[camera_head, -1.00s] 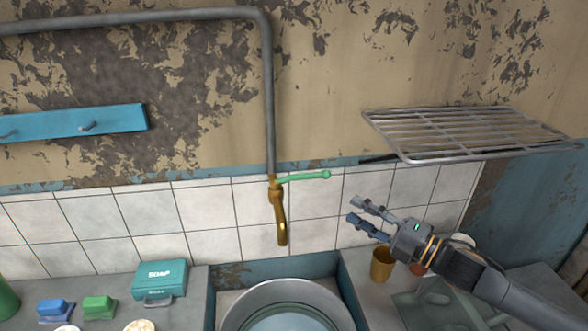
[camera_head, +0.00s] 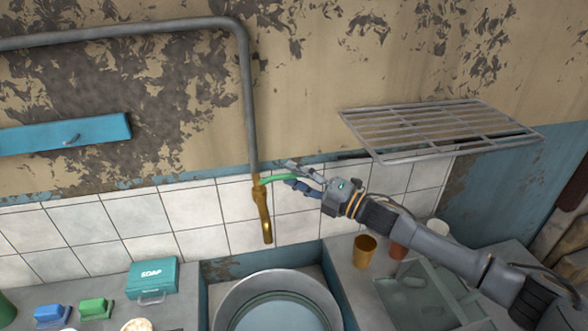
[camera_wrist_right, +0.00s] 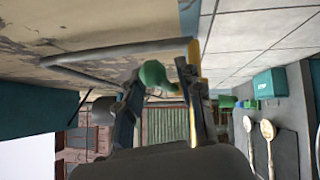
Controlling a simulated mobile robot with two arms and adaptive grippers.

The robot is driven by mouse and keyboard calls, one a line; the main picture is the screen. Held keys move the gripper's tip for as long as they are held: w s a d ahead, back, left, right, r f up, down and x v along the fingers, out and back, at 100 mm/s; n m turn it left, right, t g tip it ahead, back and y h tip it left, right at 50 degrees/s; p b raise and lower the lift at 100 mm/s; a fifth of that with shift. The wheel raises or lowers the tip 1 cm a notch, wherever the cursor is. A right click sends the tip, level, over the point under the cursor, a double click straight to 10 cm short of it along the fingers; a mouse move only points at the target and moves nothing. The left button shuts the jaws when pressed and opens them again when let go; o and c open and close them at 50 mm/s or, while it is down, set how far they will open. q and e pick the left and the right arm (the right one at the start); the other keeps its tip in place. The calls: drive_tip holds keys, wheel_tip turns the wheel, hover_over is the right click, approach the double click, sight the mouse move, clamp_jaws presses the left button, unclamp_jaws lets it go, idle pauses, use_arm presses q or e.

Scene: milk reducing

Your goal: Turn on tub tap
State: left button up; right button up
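The brass tub tap (camera_head: 264,215) hangs from a grey pipe in front of the white tiles, with its green lever handle (camera_head: 275,179) pointing right. My right gripper (camera_head: 291,174) is at the free end of the handle, with its fingers apart. In the right wrist view the round green handle end (camera_wrist_right: 153,75) shows between the two spread fingers of my right gripper (camera_wrist_right: 160,78). I cannot tell whether either finger touches it. The basin (camera_head: 228,292) stands below the tap. My left gripper is out of view.
A wire rack (camera_head: 440,130) juts from the wall above my right arm. A gold cup (camera_head: 365,251) and a brown cup (camera_head: 398,251) stand under the arm. A teal soap box (camera_head: 152,277) and brushes are on the left counter. Space before the tap is clear.

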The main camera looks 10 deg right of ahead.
drive_tip(key=shift+w+a, duration=0.25)
clamp_jaws()
